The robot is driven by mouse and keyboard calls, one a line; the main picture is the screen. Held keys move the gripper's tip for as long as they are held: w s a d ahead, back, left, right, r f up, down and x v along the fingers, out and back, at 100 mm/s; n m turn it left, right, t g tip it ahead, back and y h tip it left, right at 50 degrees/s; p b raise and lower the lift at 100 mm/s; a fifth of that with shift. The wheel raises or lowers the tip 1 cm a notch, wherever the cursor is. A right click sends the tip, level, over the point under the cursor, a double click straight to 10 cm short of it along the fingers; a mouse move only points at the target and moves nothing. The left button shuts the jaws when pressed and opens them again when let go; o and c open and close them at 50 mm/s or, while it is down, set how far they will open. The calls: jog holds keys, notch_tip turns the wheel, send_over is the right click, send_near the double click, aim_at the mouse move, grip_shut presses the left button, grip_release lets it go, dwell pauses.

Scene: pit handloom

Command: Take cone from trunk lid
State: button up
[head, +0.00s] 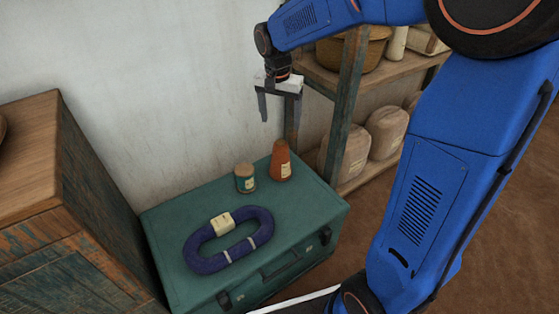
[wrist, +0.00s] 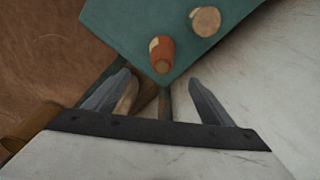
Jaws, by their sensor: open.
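The cone (head: 281,161) is orange-brown with a pale label and stands upright on the green trunk lid (head: 312,202), near its back right. It also shows in the wrist view (wrist: 162,54), near the lid's corner and beyond my fingertips. My gripper (head: 279,105) is open and empty, above the lid and near the wall. Its two fingers also show apart in the wrist view (wrist: 160,80). A dark blue yarn hank (head: 262,235) with a paper label lies on the lid in front.
A wooden shelf (head: 352,85) with a basket (head: 352,50) and several tan sacks (head: 387,130) stands to the right of the trunk. A worn wooden cabinet (head: 40,190) stands at the left. The white wall (head: 150,80) is close behind the trunk.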

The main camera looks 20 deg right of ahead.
aim_at(281, 153)
jog(key=w+f, duration=0.1)
jog(key=f, duration=1)
jog(key=w+d+f, duration=0.1)
jog(key=f, duration=0.5)
jog(key=shift+w+f, duration=0.25)
jog(key=shift+w, duration=0.05)
jog(key=shift+c, duration=0.2)
jog(key=c, duration=1.2)
